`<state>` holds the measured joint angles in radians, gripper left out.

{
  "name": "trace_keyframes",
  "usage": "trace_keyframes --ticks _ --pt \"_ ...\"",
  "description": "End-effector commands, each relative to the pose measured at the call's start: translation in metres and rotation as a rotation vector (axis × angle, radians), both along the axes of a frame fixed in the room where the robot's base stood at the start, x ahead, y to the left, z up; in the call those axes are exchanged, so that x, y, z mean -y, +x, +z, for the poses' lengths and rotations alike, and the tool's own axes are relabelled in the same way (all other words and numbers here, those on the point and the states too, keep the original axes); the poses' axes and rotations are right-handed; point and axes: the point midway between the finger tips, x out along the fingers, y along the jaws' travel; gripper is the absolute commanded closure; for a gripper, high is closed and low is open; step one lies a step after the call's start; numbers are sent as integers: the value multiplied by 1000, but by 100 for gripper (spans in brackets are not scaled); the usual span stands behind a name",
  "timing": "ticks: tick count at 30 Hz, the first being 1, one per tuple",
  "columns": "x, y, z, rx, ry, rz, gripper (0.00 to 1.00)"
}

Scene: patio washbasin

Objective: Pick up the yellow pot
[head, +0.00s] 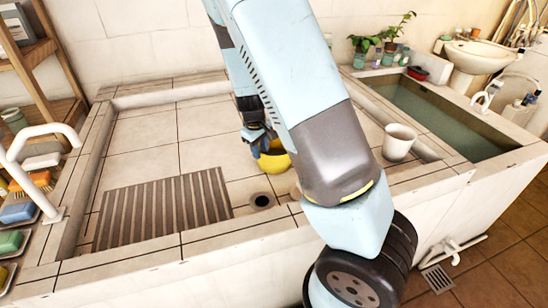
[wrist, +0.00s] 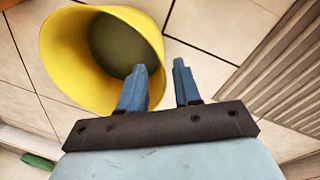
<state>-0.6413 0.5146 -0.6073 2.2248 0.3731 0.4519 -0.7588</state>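The yellow pot (head: 273,161) stands on the tiled basin floor in the head view, partly hidden behind my arm. In the wrist view the yellow pot (wrist: 65,62) fills the upper left, its round mouth and dark inside facing the camera. My gripper (wrist: 158,66) has two blue fingers, spread apart with a gap between them. The left finger overlaps the pot's near right wall, and the right finger lies over bare tile outside it. I cannot tell whether either finger touches the pot. In the head view my gripper (head: 256,140) is at the pot's upper left side.
A white cup (head: 399,142) stands right of my arm. A slatted grate (head: 160,208) and a round drain hole (head: 262,200) lie in front of the pot. A water-filled trough (head: 440,115) is at right. Bare tile lies left and behind.

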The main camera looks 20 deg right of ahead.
Motion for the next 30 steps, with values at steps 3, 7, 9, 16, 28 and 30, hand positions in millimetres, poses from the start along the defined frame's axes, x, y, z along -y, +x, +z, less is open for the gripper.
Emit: trace_keyframes --ticks 3,7,9,16,28,30 --pt "1 0 -7 0 0 -1 67" --pt "2 1 -13 0 -1 -1 67" --pt "2 2 -19 -1 -1 -2 67" --pt "3 6 -47 -1 -1 -3 67" --pt "4 8 -59 1 0 -1 67" --pt "4 8 -59 1 0 -1 72"
